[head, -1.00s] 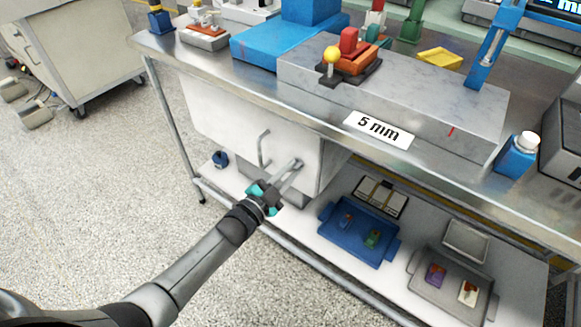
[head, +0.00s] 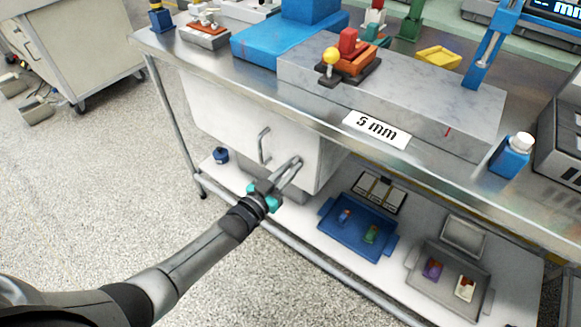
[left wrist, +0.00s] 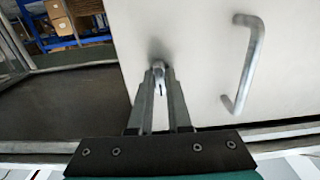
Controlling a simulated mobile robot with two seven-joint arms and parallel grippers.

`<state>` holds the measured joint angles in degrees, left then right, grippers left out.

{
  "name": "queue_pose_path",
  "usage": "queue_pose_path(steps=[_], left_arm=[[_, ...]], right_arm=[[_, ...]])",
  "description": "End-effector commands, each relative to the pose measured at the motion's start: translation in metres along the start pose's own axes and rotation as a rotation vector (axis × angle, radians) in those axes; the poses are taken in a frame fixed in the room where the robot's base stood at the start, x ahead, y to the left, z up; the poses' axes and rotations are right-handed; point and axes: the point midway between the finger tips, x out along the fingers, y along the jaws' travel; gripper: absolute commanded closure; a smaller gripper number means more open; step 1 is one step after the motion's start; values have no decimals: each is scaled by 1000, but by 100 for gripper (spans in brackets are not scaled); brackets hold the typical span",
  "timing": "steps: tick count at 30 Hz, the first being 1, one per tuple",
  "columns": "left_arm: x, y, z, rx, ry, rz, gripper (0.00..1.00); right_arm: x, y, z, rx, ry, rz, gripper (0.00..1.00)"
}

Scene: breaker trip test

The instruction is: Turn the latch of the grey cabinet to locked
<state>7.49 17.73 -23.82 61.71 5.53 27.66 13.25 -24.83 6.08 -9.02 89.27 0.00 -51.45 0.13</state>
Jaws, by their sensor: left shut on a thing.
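The grey cabinet (head: 222,117) hangs under the steel bench, its pale door facing me. It also shows in the left wrist view (left wrist: 205,60). A bar handle (head: 263,147) is on the door, and in the left wrist view the handle (left wrist: 246,65) is to the right of my fingers. My left gripper (head: 291,168) is at the door's lower right. In the left wrist view my left gripper (left wrist: 160,95) is shut on the small metal latch (left wrist: 159,72), whose lower part shows between the fingers. The fingers hide much of the latch. My right gripper is not in view.
The bench edge (head: 300,120) runs above the cabinet. A lower shelf (head: 300,213) holds a blue tray (head: 333,236) and a grey tray (head: 425,285) with small items. A blue bottle (head: 512,157) stands on the bench.

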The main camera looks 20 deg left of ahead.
Motion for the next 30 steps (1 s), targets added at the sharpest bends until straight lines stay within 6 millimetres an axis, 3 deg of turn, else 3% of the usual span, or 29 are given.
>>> queue_pose_path(steps=[17,18,24,26,30], left_arm=[[0,0,0,-38,1,0,100],[0,0,0,-38,1,0,82],[0,0,0,-36,0,0,59],[0,0,0,-35,0,0,54],[0,0,0,-35,0,0,54]], right_arm=[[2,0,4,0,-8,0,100],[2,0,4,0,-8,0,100],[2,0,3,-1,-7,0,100],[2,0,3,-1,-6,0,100],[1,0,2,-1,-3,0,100]])
